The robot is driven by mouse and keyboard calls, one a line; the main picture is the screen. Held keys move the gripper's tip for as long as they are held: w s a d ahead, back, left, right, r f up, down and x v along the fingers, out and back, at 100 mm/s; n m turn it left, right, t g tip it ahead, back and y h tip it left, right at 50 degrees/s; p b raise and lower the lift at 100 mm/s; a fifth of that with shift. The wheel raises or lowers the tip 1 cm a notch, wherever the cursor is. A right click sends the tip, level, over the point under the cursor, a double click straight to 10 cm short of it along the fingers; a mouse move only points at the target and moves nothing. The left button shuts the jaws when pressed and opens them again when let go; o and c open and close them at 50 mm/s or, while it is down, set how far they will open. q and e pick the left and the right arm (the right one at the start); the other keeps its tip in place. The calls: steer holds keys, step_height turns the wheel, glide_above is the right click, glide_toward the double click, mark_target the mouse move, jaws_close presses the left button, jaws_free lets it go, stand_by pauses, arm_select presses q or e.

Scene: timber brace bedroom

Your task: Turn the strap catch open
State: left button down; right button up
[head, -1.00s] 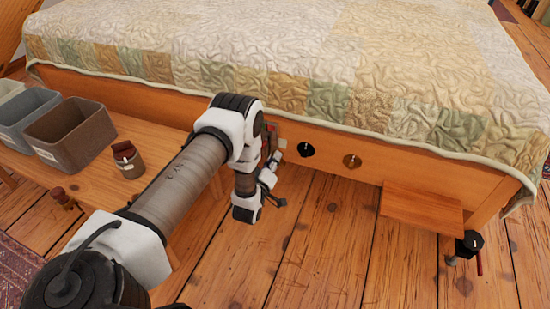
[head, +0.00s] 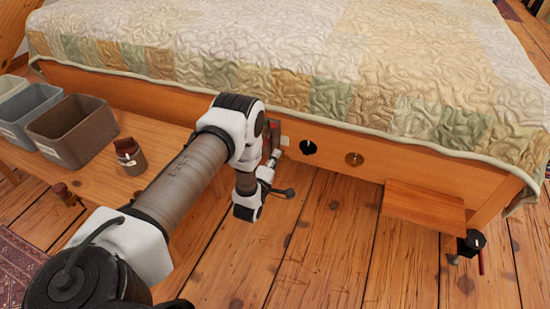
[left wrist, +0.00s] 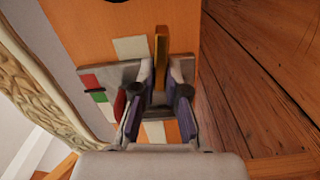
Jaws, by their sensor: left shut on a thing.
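The strap catch (left wrist: 112,74) is on the bed's wooden side rail. In the left wrist view it shows a grey plate with red and green marks and an upright brass-coloured bar (left wrist: 160,50). My left gripper (left wrist: 160,86) is shut on the catch's bar, with a finger on either side of it. In the head view the left gripper is mostly hidden behind my own wrist, near the red part of the catch (head: 275,131). My right gripper is not in view.
A black round fitting (head: 308,147) and a brown one (head: 354,159) are on the rail to the right. A wooden board (head: 423,203) juts out farther right. A low bench (head: 95,187) with bins and a jar (head: 130,157) stands left.

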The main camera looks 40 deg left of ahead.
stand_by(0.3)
arm_select(q)
steer(key=c, duration=1.2)
jaws_free()
steer(key=v, duration=0.7)
steer(key=shift+s, duration=0.3)
